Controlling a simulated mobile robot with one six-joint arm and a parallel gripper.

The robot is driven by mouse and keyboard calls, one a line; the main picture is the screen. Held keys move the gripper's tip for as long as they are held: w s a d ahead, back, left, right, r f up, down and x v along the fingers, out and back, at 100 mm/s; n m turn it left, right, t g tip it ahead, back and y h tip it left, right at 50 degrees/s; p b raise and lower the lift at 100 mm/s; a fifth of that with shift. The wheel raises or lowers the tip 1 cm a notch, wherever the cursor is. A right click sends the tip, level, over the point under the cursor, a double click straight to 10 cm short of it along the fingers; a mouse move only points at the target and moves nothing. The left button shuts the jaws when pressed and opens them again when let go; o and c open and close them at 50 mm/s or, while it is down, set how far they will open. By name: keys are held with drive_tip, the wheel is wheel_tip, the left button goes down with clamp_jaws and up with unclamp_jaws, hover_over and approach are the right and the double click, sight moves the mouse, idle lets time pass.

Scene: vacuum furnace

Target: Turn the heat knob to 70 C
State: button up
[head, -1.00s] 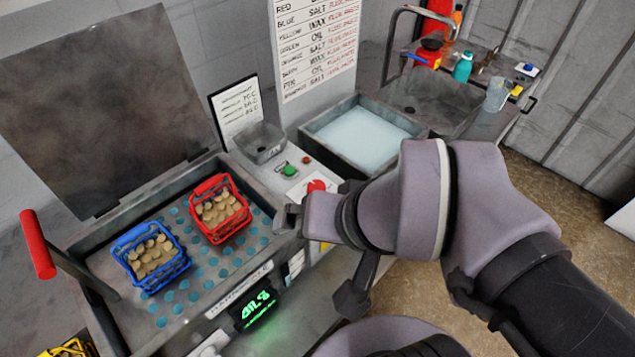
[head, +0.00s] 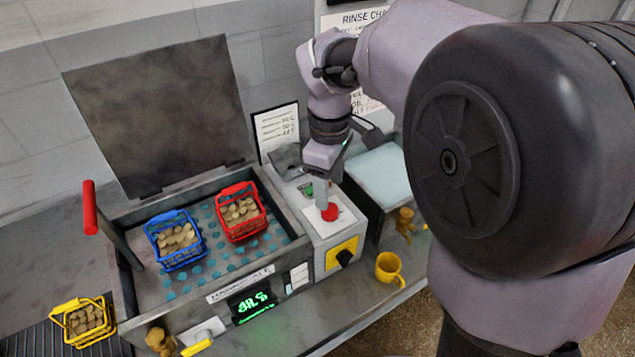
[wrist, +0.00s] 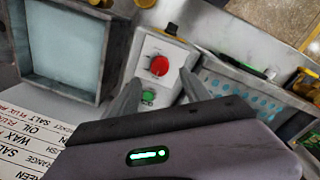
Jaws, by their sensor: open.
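The red heat knob (head: 329,213) sits on the white top of the control panel, right of the basin. In the wrist view the knob (wrist: 159,66) shows ahead of my fingers, with a green button (wrist: 149,97) closer to me. My gripper (head: 321,188) points down just above the knob, its fingers apart. In the wrist view the open fingers (wrist: 158,90) frame the panel with nothing between them. Whether a finger touches the knob cannot be told. A green-lit display (head: 253,305) is on the basin's front; its digits are too blurred to read surely.
A blue basket (head: 176,262) and a red basket (head: 241,232) of tan pieces stand in the basin under an open lid (head: 160,115). A black knob on a yellow plate (head: 331,257) is on the front. A yellow mug (head: 388,270) stands at right; a yellow basket (head: 65,305) is lower left.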

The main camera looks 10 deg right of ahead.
sight(330, 212)
wheel_tip(330, 212, down, 6)
drive_tip(key=shift+w+d+f+b, duration=0.1)
drive_tip(key=shift+f+b, duration=0.05)
drive_tip(key=shift+b, duration=0.85)
clamp_jaws()
